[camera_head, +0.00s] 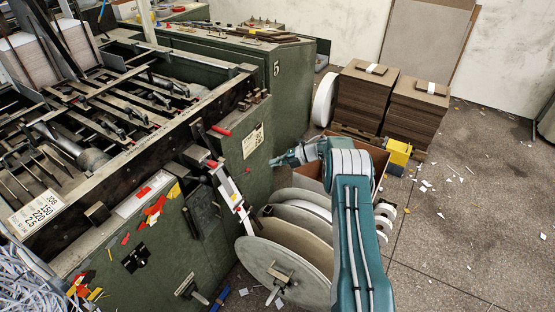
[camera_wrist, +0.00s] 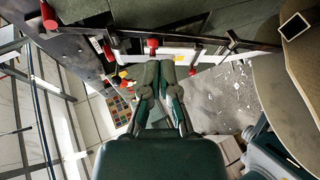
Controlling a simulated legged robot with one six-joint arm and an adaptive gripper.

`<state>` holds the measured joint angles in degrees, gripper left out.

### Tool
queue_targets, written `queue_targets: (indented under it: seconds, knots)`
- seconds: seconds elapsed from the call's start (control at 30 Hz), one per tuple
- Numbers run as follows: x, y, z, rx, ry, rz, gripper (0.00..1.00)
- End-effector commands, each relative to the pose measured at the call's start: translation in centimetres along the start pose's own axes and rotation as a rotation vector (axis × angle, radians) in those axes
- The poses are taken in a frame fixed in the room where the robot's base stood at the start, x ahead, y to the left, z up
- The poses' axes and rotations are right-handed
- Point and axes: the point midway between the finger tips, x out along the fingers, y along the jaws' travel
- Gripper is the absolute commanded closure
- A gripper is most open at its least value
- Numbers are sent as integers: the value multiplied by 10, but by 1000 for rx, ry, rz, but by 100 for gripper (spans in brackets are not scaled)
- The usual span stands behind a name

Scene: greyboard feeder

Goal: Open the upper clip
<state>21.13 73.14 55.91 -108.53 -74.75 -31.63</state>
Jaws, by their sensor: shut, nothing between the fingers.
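My gripper (camera_head: 276,161) is shut and empty, right of the green machine's front in the head view. In the wrist view my gripper's closed fingertips (camera_wrist: 166,72) lie just below a white rail (camera_wrist: 185,55) in the picture. That rail carries red-tipped parts, one red knob (camera_wrist: 152,46) just above the fingers. In the head view the white rail (camera_head: 228,189) slants down the machine front, with a red-tipped lever (camera_head: 211,163) at its upper end. I cannot tell for sure which part is the upper clip, or whether it is open. A gap shows between gripper and rail in the head view.
Large paper reels (camera_head: 283,267) stand below my arm. An open cardboard box (camera_head: 377,160) is behind it. Stacked brown board (camera_head: 362,103) stands at the back. The green machine (camera_head: 150,245) fills the left. Floor to the right is mostly clear, with paper scraps.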

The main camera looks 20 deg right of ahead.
Motion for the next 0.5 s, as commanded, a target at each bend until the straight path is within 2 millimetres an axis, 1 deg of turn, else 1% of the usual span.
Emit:
queue_targets:
  seconds: [0.1, 0.2, 0.5]
  knots:
    - [-4, -1, 10, -2, 0, 1, 100]
    - [-6, -1, 15, -1, 0, 0, 100]
    - [-8, -1, 19, 0, 0, 0, 100]
